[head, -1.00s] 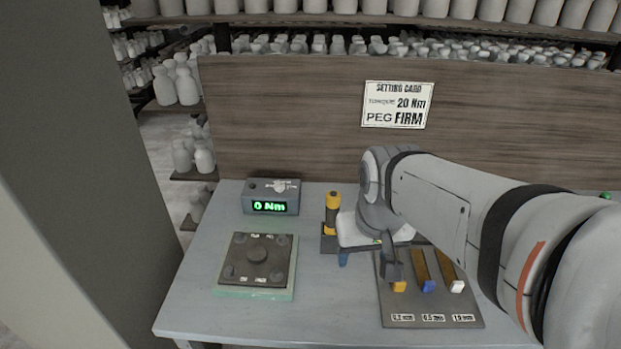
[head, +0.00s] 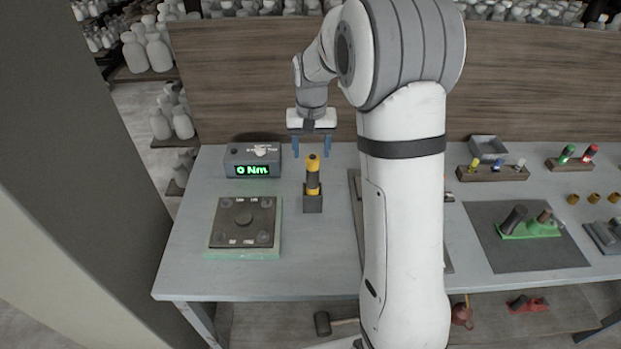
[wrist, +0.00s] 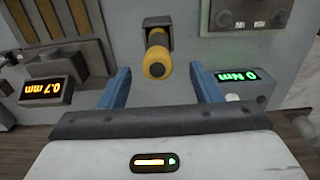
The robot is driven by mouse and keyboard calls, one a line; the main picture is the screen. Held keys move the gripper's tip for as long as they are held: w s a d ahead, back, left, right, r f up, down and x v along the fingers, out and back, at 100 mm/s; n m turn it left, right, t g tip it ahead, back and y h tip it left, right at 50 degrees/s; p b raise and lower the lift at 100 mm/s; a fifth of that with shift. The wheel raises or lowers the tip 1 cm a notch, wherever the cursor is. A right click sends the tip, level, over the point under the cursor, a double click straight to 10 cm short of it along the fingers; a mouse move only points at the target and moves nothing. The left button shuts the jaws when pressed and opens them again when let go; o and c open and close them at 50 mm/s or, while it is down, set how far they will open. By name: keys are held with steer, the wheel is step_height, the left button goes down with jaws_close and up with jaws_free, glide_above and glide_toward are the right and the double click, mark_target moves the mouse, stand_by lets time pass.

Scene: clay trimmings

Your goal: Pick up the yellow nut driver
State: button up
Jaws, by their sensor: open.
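The yellow nut driver (head: 313,168) stands upright in a small dark holder (head: 313,203) on the grey bench. It has a yellow cap and black and yellow bands. In the wrist view the nut driver (wrist: 157,62) shows end-on, its yellow cap toward the camera, between and beyond the fingertips. My gripper (head: 311,155) is open and empty, with blue fingers apart. In the head view it is above and behind the nut driver. In the wrist view the gripper (wrist: 162,75) straddles the line to the cap, which appears apart from both fingers.
A display box (head: 252,161) reading 0 Nm stands left of the holder. A dark square plate on a green base (head: 243,254) lies in front of it. A wooden back panel (head: 235,75) rises behind. My arm hides part of the slotted board (head: 356,215) at right.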

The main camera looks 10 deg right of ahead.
mark_target(312, 157)
steer(key=f+p, duration=0.1)
steer(key=f, duration=0.2)
steer(key=f+p, duration=0.1)
steer(key=f, duration=0.2)
steer(key=shift+w+d, duration=0.2)
steer(key=shift+c, duration=0.4)
steer(key=c, duration=1.1)
steer(key=shift+r, duration=0.1)
